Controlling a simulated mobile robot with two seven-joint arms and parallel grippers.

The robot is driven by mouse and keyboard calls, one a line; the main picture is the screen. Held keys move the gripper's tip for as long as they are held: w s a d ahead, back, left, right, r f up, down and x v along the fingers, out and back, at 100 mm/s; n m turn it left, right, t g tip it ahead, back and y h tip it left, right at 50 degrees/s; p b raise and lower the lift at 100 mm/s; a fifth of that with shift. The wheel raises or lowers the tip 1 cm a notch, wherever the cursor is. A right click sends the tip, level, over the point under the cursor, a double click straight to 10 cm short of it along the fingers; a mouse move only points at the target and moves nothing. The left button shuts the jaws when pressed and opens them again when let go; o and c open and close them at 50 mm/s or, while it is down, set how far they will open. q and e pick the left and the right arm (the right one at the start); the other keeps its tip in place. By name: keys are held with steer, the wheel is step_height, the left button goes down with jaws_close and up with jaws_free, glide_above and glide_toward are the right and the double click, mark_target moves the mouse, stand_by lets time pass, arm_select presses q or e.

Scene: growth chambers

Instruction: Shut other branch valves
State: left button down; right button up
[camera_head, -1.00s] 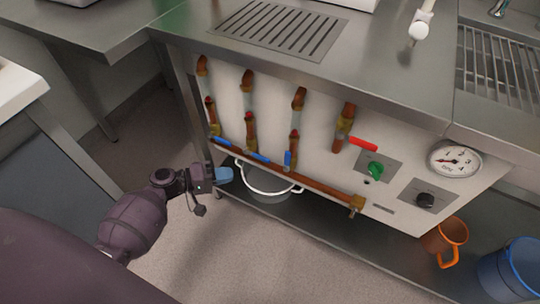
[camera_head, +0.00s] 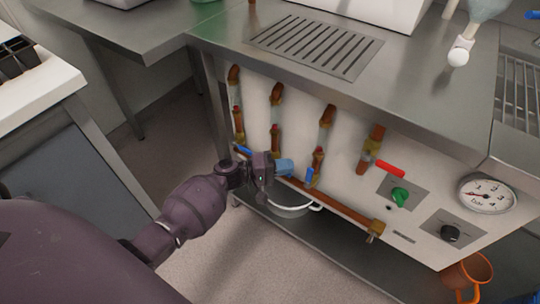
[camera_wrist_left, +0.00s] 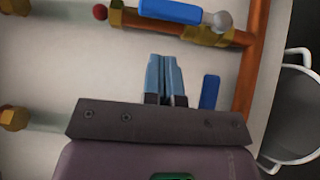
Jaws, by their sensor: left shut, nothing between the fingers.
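Several branch valves stand in a row on copper pipes along the cream panel. The leftmost blue handle (camera_head: 243,150) lies crosswise to its pipe. The third valve's blue handle (camera_head: 310,175) lies along its pipe; it shows at the top of the left wrist view (camera_wrist_left: 170,11). The second valve's blue handle (camera_wrist_left: 210,92) lies crosswise, beside my fingers; my gripper hides it in the head view. My left gripper (camera_head: 284,166) is shut and empty, in front of the panel between the second and third valves. Its fingertips (camera_wrist_left: 165,62) touch no handle that I can see. My right gripper is out of view.
A horizontal copper pipe (camera_head: 345,211) runs below the valves. A red-handled valve (camera_head: 390,169), green knob (camera_head: 400,196), black knob (camera_head: 450,233) and gauge (camera_head: 487,194) sit to the right. A white pot (camera_head: 290,210) stands beneath, with an orange mug (camera_head: 466,275) at lower right.

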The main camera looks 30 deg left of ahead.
mark_target(308, 178)
arm_select(q)
steer(key=shift+s+d, duration=0.2)
steer(key=shift+d, duration=1.45)
steer(key=shift+d+r, duration=0.15)
steer(key=shift+r, duration=0.05)
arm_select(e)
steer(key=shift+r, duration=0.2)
